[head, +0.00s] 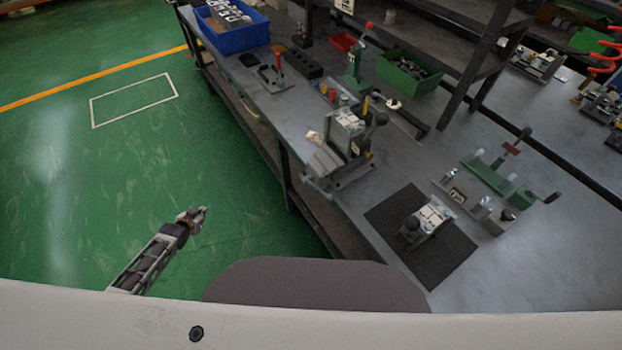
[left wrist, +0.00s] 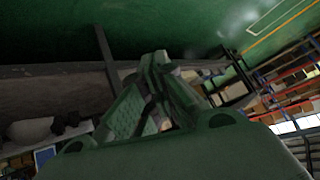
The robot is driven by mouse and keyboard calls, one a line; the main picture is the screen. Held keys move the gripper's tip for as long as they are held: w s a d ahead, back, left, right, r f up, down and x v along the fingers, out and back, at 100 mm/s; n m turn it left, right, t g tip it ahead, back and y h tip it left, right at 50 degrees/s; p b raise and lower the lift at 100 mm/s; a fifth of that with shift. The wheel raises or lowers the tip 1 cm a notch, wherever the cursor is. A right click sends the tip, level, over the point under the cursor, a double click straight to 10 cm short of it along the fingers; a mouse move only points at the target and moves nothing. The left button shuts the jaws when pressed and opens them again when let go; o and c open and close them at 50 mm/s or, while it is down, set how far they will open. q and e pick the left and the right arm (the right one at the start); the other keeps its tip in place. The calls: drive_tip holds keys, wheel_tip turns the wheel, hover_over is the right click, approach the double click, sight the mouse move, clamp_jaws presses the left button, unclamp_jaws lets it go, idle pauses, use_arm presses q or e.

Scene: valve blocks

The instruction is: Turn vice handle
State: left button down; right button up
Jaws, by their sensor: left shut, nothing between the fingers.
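A grey vice (head: 337,170) is fixed near the front edge of the workbench (head: 385,165), with a pale block clamped at its top. A dark handle with a round knob (head: 380,119) sticks out at its upper right. My left gripper (head: 201,214) is shut and empty over the green floor, left of the bench and well apart from the vice. Its fingers (left wrist: 158,62) also show together in the left wrist view. The vice cannot be made out in that view. My right gripper is not in view.
A black mat (head: 445,265) carries a metal valve block (head: 430,218) right of the vice. A green fixture (head: 490,178) stands farther right. A blue bin (head: 240,35) and a green bin (head: 405,75) stand at the back. The floor left of the bench is clear.

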use_arm(q)
drive_tip(key=w+d+r+t+h, duration=0.1)
drive_tip(key=w+d+r+h, duration=0.25)
drive_tip(key=d+r, duration=0.6)
drive_tip(key=w+d+r+t+h, duration=0.15)
drive_tip(key=w+d+r, duration=0.35)
drive_tip(key=r, duration=0.8)
drive_tip(key=s+d+r+m+g+h, duration=0.2)
drive_tip(key=s+d+r, duration=0.5)
drive_tip(key=d, duration=0.4)
drive_tip(key=s+d+r+m+g+h, duration=0.3)
drive_tip(key=s+d+r+h, duration=0.3)
drive_tip(key=d+r, duration=0.3)
drive_tip(key=shift+s+d+r+g+p, duration=0.25)
drive_tip(key=shift+s+d+g, duration=0.3)
drive_tip(key=shift+d, duration=0.45)
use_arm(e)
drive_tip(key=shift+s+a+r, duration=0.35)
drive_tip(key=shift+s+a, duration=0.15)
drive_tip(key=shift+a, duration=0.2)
use_arm(q)
drive_tip(key=shift+w, duration=0.1)
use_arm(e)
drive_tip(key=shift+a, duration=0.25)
use_arm(q)
drive_tip(key=shift+d+f, duration=0.1)
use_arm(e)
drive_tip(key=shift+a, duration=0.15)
